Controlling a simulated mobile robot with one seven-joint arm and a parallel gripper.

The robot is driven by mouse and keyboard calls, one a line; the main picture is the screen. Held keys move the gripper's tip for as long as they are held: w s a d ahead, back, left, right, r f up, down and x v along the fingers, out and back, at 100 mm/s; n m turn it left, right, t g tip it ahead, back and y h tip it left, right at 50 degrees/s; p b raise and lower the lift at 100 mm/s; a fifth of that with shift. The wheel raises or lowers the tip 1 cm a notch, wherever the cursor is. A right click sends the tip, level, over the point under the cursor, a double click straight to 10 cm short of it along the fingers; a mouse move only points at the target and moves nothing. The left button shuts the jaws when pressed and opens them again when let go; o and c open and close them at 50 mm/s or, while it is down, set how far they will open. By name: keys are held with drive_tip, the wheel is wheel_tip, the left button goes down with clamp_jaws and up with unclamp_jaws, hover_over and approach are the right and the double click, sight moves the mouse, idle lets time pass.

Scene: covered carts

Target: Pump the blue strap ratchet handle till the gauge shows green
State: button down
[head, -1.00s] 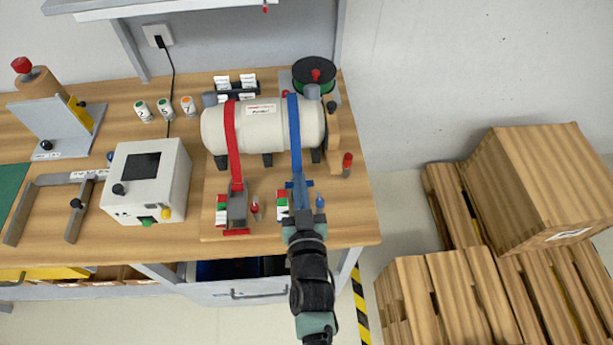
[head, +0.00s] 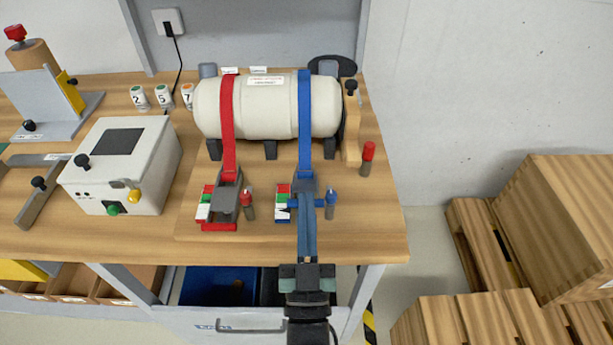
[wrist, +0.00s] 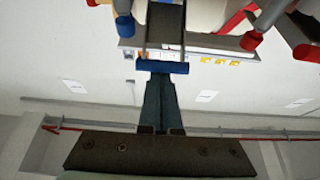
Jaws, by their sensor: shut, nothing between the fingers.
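The blue strap (head: 305,110) runs over a white tank (head: 265,105) down to its ratchet on the wooden board. The ratchet's blue handle bar (head: 292,204) shows beside my fingers, which partly hide the ratchet. In the wrist view the blue bar (wrist: 162,67) lies across a grey frame just beyond my fingertips. Contact cannot be told. My gripper (head: 307,205) is shut with nothing between its fingers, and it also shows in the wrist view (wrist: 158,80). The small red, green and white gauge (head: 283,202) stands left of the ratchet; its reading is too small to tell.
A red strap (head: 228,125) with its own ratchet (head: 225,205) and gauge stands close on the left. A blue-topped peg (head: 331,203) is close on the right. A white box (head: 125,165) stands further left. Wooden crates (head: 565,220) stand on the floor at right.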

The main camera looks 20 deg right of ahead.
drive_tip(key=f+t+b, duration=0.1)
drive_tip(key=b, duration=0.2)
drive_tip(key=s+f+b, duration=0.1)
drive_tip(key=f+b, duration=0.1)
drive_tip(key=b, duration=0.2)
drive_tip(key=shift+a+f+t, duration=0.1)
drive_tip(key=shift+f+t, duration=0.2)
drive_tip(key=shift+t, duration=0.1)
drive_tip(key=f+t+h+b, duration=0.1)
drive_tip(key=b, duration=0.4)
drive_tip(key=shift+s+f+t, duration=0.1)
drive_tip(key=shift+f+t, duration=0.3)
drive_tip(key=f+b, duration=0.1)
drive_tip(key=b, duration=0.1)
drive_tip(key=shift+s+b, duration=0.1)
drive_tip(key=shift+b, duration=0.2)
drive_tip(key=shift+f, duration=0.1)
